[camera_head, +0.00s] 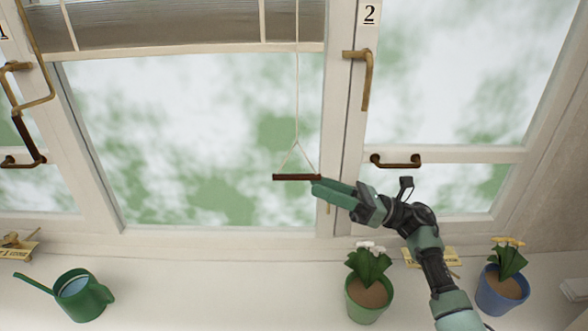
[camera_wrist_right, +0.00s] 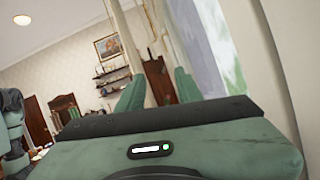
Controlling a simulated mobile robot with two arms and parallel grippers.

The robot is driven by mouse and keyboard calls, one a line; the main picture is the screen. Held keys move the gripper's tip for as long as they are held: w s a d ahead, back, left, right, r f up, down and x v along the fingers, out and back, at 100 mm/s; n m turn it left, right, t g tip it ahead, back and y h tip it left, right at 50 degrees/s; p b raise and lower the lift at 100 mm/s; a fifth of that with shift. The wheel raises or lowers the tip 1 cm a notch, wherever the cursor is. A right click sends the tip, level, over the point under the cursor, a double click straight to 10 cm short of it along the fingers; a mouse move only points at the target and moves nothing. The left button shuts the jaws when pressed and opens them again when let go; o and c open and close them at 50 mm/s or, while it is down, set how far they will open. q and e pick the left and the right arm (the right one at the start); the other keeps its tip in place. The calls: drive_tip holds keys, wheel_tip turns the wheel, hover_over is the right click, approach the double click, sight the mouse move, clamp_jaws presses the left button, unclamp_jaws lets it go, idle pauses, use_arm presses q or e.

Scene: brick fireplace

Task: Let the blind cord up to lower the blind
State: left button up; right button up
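The blind (camera_head: 190,32) is a grey slatted panel at the top of the middle window, with bare glass below it. Its pale cord (camera_head: 297,90) hangs from the top and splits into a small triangle above a dark brown handle bar (camera_head: 296,177). My right gripper (camera_head: 318,189) comes in from the lower right, its green fingertips at the bar's right end. I cannot tell whether they touch it. In the right wrist view, the two fingers (camera_wrist_right: 160,92) stand apart with a gap between them. My left gripper is not in view.
Brass latches (camera_head: 366,78) and a brown pull handle (camera_head: 396,161) sit on the right window frame. On the sill stand a green watering can (camera_head: 82,297), a green flowerpot (camera_head: 367,302) and a blue flowerpot (camera_head: 499,295). The sill between can and green pot is clear.

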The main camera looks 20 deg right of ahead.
sight(296, 177)
drive_tip(key=p+x, duration=0.2)
drive_tip(key=x, duration=0.3)
drive_tip(key=shift+w+a+r, duration=0.1)
drive_tip(key=shift+a+r, duration=0.1)
drive_tip(key=shift+w+a, duration=0.15)
drive_tip(key=shift+a, duration=0.2)
clamp_jaws()
idle(1.0)
